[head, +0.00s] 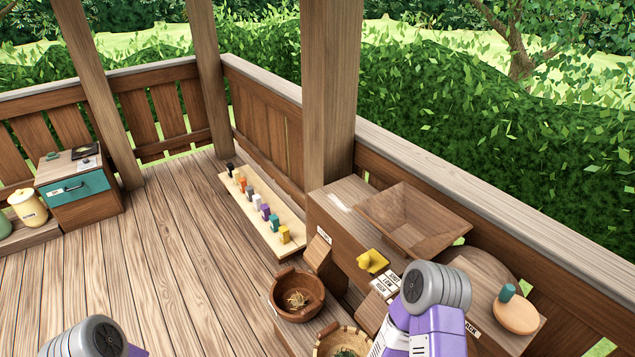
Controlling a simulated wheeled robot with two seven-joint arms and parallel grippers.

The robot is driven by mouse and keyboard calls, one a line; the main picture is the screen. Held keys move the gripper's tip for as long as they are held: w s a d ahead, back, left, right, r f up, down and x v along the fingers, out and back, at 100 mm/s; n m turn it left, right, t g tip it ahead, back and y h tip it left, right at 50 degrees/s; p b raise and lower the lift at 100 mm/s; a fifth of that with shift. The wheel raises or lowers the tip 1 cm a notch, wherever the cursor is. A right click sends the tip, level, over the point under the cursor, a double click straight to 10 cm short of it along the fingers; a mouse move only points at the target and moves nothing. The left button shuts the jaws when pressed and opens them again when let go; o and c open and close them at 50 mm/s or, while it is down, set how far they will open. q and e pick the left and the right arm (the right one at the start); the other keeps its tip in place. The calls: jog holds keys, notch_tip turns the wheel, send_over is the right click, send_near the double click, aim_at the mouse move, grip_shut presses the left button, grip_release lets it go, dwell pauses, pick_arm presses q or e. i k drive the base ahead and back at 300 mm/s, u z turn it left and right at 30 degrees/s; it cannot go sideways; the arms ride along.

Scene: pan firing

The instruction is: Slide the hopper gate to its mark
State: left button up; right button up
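The wooden hopper (414,222) has a wide, open funnel top and stands on a wooden cabinet at the right, against the railing. A yellow gate handle (372,261) sticks out from the cabinet front below the hopper. Several small white labels (386,284) sit just below and right of the handle; their text is too small to read surely. My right arm, purple with a grey joint, reaches in from the bottom right beside the labels. Neither gripper shows, and I see nothing holding the handle.
A wooden bowl (281,306) with straw-like bits stands below a slanted wooden chute (320,254). A basket (340,344) with greens is at the bottom edge. Colored blocks line a board (281,246).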

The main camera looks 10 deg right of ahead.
aim_at(372, 261)
jog(key=u, duration=1.15)
jog(key=i, duration=0.3)
jog(key=z, duration=2.2)
